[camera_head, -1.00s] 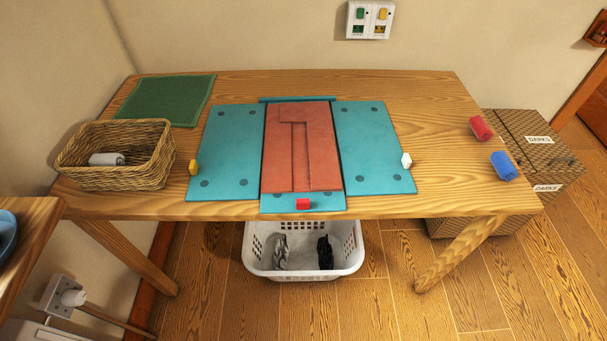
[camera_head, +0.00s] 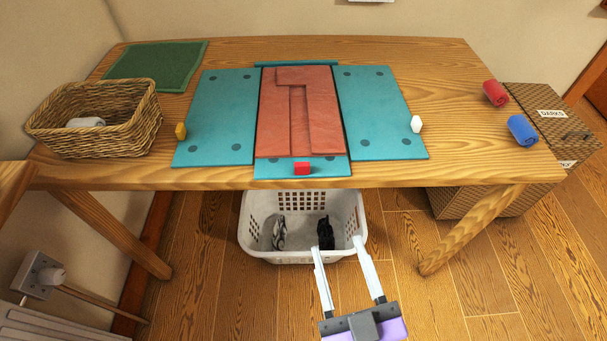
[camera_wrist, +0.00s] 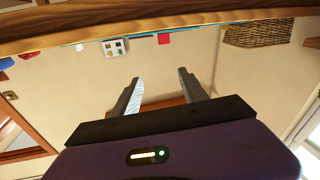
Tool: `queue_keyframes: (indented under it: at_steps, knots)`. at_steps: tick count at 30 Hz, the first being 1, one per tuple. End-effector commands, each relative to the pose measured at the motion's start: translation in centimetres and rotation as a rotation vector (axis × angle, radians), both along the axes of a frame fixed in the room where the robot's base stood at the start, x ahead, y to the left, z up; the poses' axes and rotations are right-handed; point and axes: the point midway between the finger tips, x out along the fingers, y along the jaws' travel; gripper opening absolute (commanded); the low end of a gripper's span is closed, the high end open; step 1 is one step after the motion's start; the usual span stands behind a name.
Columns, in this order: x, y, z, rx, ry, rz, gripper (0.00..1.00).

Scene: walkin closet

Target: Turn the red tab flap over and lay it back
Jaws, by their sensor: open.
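A teal folding board lies flat on the table, with a left panel (camera_head: 218,115), a right panel (camera_head: 382,115) and a middle flap (camera_head: 275,170). The red tab (camera_head: 302,169) sits on the middle flap's front end, near the table edge; it also shows in the wrist view (camera_wrist: 163,38). A folded terracotta garment (camera_head: 275,120) lies flat on the middle flap and covers most of it. My gripper (camera_head: 337,245) is open and empty, in front of the table and nearer to me than the red tab. Its fingers also show in the wrist view (camera_wrist: 158,76), apart from everything.
A yellow tab (camera_head: 181,131) and a white tab (camera_head: 416,124) mark the side panels. A wicker basket (camera_head: 140,137) and green mat (camera_head: 155,66) are at left; red (camera_head: 495,92) and blue (camera_head: 522,130) rolls at right. A white laundry basket (camera_head: 300,197) stands below the table.

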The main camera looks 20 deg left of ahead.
Motion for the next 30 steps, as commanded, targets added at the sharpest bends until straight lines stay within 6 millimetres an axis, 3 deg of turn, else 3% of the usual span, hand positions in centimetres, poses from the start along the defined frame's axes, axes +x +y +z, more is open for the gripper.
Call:
queue_keyframes:
  at_steps: [1,3,10,14,16,20,25,30]
  knots:
    - [1.3,2.2,-0.4,0.004,-0.017,0.021,0.51]
    - [2.8,4.7,-0.4,0.004,-0.023,0.034,0.51]
    - [7.3,10.6,0.3,0.022,-0.013,0.003,0.51]
    - [9.7,10.7,-0.2,0.034,0.032,-0.088,0.51]
    - [10.1,9.6,-1.6,0.037,0.072,-0.138,0.51]
    - [10.5,8.7,-2.1,0.075,0.108,-0.174,0.51]
    - [11.7,9.1,-2.1,0.091,0.116,-0.174,0.51]
    - [14.3,9.9,-2.0,0.091,0.115,-0.173,0.51]
